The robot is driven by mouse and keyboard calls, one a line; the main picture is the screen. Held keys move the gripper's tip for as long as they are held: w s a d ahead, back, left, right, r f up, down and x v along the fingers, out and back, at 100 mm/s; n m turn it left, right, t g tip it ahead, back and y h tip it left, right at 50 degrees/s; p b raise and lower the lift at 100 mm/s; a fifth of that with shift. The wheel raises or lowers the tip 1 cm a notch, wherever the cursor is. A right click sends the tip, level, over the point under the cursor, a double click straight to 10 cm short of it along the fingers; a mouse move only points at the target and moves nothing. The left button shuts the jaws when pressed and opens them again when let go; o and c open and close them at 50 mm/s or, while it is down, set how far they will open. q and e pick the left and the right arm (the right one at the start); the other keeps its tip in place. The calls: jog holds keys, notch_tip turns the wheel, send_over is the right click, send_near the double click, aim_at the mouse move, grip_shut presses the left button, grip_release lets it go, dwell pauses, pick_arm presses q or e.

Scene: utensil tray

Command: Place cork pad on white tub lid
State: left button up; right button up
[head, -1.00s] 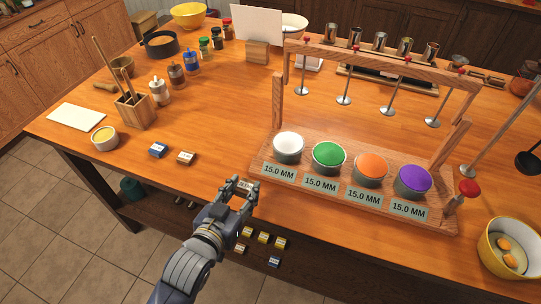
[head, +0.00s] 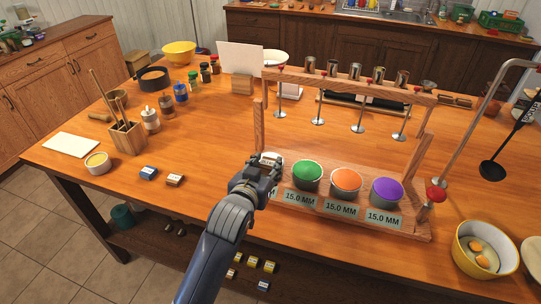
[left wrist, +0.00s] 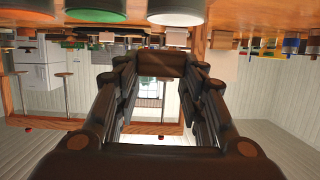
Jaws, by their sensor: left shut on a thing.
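The white tub (head: 271,157) stands at the left end of the wooden rack's row, mostly hidden behind my left gripper (head: 262,166) in the head view. Its white lid shows in the left wrist view (left wrist: 172,19), which is upside down. My left gripper is shut on a small dark brown block, apparently the cork pad (left wrist: 160,64), held between the fingertips. In the head view the pad is hidden by the gripper. The gripper is close in front of the white tub; whether the pad touches the lid cannot be told. My right gripper is not in view.
Green (head: 307,171), orange (head: 345,181) and purple (head: 386,190) tubs stand to the right on the rack base. A wooden crossbar (head: 350,84) with hanging plungers spans above. Two small blocks, blue (head: 148,173) and brown (head: 175,180), lie on the table at left.

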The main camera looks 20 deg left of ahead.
aim_at(266, 158)
pick_arm(q)
jog(key=w, duration=0.2)
jog(key=w+a+p, duration=0.1)
jog(key=w, duration=0.3)
jog(key=w+a, duration=0.1)
jog(key=w, duration=0.1)
jog(key=shift+f+p, duration=0.3)
jog(key=shift+p, duration=0.05)
jog(key=shift+f, duration=0.35)
notch_tip(266, 158, down, 2)
jog(key=shift+s+f+p, duration=0.1)
jog(key=shift+p, duration=0.5)
jog(key=shift+f, duration=0.35)
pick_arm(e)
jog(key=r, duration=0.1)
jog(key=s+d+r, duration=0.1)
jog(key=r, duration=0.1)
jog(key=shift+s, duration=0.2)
pick_arm(q)
jog(key=shift+f, duration=0.15)
jog(key=o, duration=0.8)
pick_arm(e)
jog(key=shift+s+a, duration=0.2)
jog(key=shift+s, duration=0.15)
